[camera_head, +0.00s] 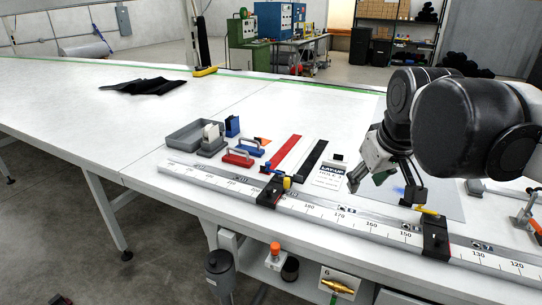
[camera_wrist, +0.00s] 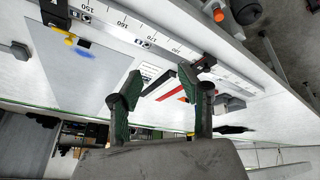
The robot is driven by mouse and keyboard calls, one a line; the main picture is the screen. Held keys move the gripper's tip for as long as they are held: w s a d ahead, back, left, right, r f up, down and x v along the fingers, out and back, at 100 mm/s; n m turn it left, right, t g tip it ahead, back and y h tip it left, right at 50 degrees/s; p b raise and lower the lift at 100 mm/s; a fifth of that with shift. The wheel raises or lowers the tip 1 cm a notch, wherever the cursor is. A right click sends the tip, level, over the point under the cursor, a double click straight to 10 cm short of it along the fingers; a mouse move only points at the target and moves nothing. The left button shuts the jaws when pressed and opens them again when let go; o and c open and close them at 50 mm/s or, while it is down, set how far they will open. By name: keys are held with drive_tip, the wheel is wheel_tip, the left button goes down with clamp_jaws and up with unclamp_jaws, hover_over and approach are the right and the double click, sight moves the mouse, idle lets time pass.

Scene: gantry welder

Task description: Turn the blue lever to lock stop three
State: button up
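A black stop (camera_head: 270,194) sits on the ruler rail (camera_head: 345,217) at centre-left of the head view, with small yellow and blue parts (camera_head: 287,182) at its back edge. I cannot tell how its lever is turned. A second black stop (camera_head: 435,237) sits further right, with a yellow lever (camera_head: 428,211) behind it. The wrist view shows this stop (camera_wrist: 55,13) at top left and the other (camera_wrist: 205,63) right of centre. My gripper (camera_wrist: 164,98) is open and empty, fingers apart. In the head view my gripper (camera_head: 384,187) hangs behind the rail, between the two stops.
An orange-topped button (camera_head: 275,249) is below the table edge. The left tabletop is largely clear.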

drive_tip(key=w+a+r+n+g+p, duration=0.1)
drive_tip(key=w+a+r+n+p, duration=0.25)
drive_tip(key=w, duration=0.85)
drive_tip(key=n+g+p, duration=0.3)
drive_tip(key=n+g, duration=0.1)
drive_tip(key=n, duration=0.5)
hover_over(268, 162)
wheel_tip(268, 162, down, 10)
wheel_tip(268, 162, down, 14)
drive_tip(key=shift+s+r+p, duration=0.1)
drive_tip(key=shift+p, duration=0.7)
clamp_jaws()
